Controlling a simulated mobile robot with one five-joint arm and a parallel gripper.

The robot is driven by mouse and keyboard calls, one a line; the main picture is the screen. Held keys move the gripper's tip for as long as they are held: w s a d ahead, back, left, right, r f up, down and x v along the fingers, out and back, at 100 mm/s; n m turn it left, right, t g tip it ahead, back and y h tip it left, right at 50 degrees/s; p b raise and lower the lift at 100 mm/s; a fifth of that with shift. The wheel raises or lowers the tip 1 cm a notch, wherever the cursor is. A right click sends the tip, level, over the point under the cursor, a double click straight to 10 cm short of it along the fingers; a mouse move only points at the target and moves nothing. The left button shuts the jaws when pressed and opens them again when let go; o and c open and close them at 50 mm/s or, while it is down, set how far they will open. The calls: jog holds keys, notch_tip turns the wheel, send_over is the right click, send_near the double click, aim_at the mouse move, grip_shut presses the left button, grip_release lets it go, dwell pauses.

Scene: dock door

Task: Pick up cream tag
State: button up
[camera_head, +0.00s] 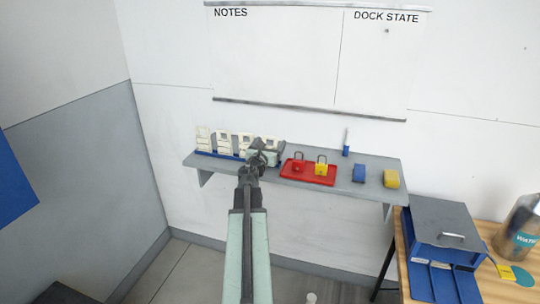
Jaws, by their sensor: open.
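Several cream tags (222,143) stand upright in a row in a blue rack (205,153) at the left end of the grey wall shelf. My gripper (262,150) is open at the right end of that row, reached out over the shelf. It partly hides the rightmost tags, and I cannot tell whether it touches any of them. Its fingertips are small and dark, and I see nothing held between them.
On the shelf (345,190) to the right are a red tray (318,181) with a red padlock (298,164) and a yellow padlock (321,165), a blue block (359,173), a yellow block (391,179) and a blue marker (346,143). A wooden table (500,290) with a grey-lidded box (440,222) and a bottle (519,228) stands lower right.

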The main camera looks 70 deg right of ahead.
jog(key=shift+c, duration=0.3)
jog(key=c, duration=1.4)
jog(key=shift+r, duration=0.15)
notch_tip(320, 180, up, 10)
jog(key=p, duration=1)
